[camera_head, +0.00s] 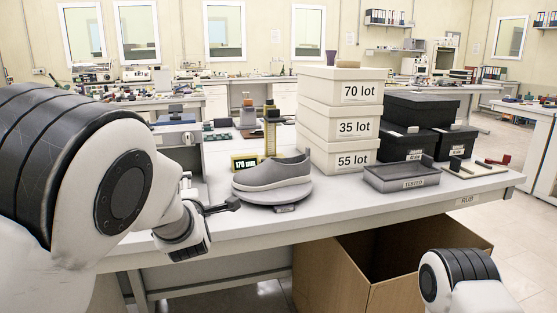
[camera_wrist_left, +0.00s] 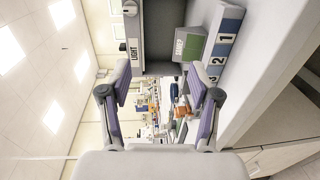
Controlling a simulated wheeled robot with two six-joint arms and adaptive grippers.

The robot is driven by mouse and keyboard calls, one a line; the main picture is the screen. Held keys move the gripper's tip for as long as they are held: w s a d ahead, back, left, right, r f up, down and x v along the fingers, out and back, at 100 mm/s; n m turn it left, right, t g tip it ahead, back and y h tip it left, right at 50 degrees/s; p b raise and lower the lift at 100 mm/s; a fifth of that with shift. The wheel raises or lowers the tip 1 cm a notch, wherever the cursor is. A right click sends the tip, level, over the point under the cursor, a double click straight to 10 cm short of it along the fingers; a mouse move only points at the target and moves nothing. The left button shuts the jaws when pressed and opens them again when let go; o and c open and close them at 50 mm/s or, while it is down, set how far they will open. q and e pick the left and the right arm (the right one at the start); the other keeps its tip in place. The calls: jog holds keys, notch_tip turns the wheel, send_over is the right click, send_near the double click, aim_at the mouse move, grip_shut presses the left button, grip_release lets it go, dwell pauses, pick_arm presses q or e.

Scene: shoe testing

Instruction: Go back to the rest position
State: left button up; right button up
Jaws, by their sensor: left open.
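My left gripper (camera_head: 212,209) is in front of the table's near left edge in the head view, beside the shoe stand and apart from it. In the left wrist view my left gripper (camera_wrist_left: 162,88) has its two fingers spread, with nothing between them. A grey slip-on shoe (camera_head: 272,173) sits on a round light-grey plate (camera_head: 300,195) on the table. The lower right corner of the head view shows part of my right arm; its gripper is out of view.
White boxes (camera_head: 340,122) marked 70, 35 and 55 lot are stacked behind the shoe. Black boxes (camera_head: 420,110) and a grey tray marked TESTED (camera_head: 402,178) stand right. A small display (camera_head: 245,162) is behind the shoe. An open cardboard box (camera_head: 335,275) stands below the table (camera_head: 350,215).

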pick_arm(q)
jog(key=s+a+f+m+g+h+p, duration=0.1)
jog(key=s+a+f+g+p, duration=0.3)
jog(key=f, duration=0.6)
jog(key=s+a+f+m+g, duration=0.1)
jog(key=s+f+g, duration=0.1)
jog(key=s+f, duration=0.6)
jog(key=s+a+f+m+g+h+p, duration=0.1)
jog(key=s+a+f+g+p, duration=0.15)
jog(key=f, duration=0.95)
jog(key=s+d+f+m+g+h, duration=0.1)
jog(key=s+f+m+g, duration=0.1)
jog(key=s+m, duration=0.4)
jog(key=s+d+f+m+g+h+p, duration=0.1)
jog(key=s+f+m+g, duration=0.2)
jog(key=s, duration=1.1)
jog(key=s+d+f+m+g+h+p, duration=0.1)
jog(key=s+f+m+g, duration=0.2)
jog(key=s+m, duration=0.6)
jog(key=shift+s, duration=1)
jog(key=shift+d+f, duration=0.1)
